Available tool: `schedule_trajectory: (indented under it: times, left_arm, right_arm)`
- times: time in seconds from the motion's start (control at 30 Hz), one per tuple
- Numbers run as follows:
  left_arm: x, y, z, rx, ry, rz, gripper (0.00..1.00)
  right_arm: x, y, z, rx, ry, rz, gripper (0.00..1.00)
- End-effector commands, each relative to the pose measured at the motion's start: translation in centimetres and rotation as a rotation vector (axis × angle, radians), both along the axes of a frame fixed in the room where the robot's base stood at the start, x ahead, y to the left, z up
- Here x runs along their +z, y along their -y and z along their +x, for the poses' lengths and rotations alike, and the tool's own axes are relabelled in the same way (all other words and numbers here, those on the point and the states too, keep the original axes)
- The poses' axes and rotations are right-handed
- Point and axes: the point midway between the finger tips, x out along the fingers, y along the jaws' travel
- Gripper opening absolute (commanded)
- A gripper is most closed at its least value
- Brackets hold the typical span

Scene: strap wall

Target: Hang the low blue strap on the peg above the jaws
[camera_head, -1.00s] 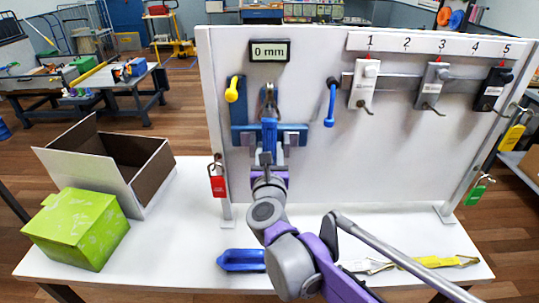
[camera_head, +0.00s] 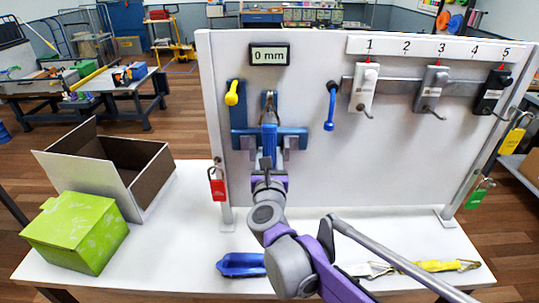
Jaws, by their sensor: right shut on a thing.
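My right gripper (camera_head: 266,166) is shut on the blue strap (camera_head: 269,140), just below and in front of the jaws. The strap stands upright between the two grey jaw blocks (camera_head: 292,142) on the blue crossbar. The peg (camera_head: 269,100) with a metal hook-like part is above the jaws, and the strap's top is below it. I cannot tell if the strap touches the jaws. My gripper hides the strap's lower end. My left gripper is out of view.
The board has a 0 mm display (camera_head: 269,54), a yellow-knobbed lever (camera_head: 232,93), a blue lever (camera_head: 330,105) and numbered hooks. A blue piece (camera_head: 240,264) and a yellow strap (camera_head: 440,266) lie on the table. An open box (camera_head: 150,185) and green box (camera_head: 75,235) stand left.

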Motion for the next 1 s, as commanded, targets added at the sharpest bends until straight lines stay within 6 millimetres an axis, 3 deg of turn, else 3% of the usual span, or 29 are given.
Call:
schedule_trajectory:
  times: [0.07, 0.1, 0.3, 0.53, 0.8, 1.0]
  left_arm:
    - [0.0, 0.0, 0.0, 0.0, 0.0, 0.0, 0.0]
    - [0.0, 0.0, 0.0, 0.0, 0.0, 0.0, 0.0]
    - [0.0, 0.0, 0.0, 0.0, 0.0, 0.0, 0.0]
    - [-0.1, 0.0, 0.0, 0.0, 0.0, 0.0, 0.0]
    - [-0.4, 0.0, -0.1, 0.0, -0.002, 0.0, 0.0]
    - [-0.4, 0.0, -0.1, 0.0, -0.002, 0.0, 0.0]
  right_arm:
    - [0.0, 0.0, 0.0, 0.0, 0.0, 0.0, 0.0]
    - [0.0, 0.0, 0.0, 0.0, 0.0, 0.0, 0.45]
    - [0.0, 0.0, 0.0, 0.0, 0.0, 0.0, 0.78]
    - [0.0, -0.1, -1.5, 0.002, 0.0, 0.0, 0.78]
    - [0.0, -0.1, -6.9, 0.004, 0.0, 0.0, 0.78]
    - [0.0, -0.1, -9.9, 0.002, 0.0, 0.0, 0.78]
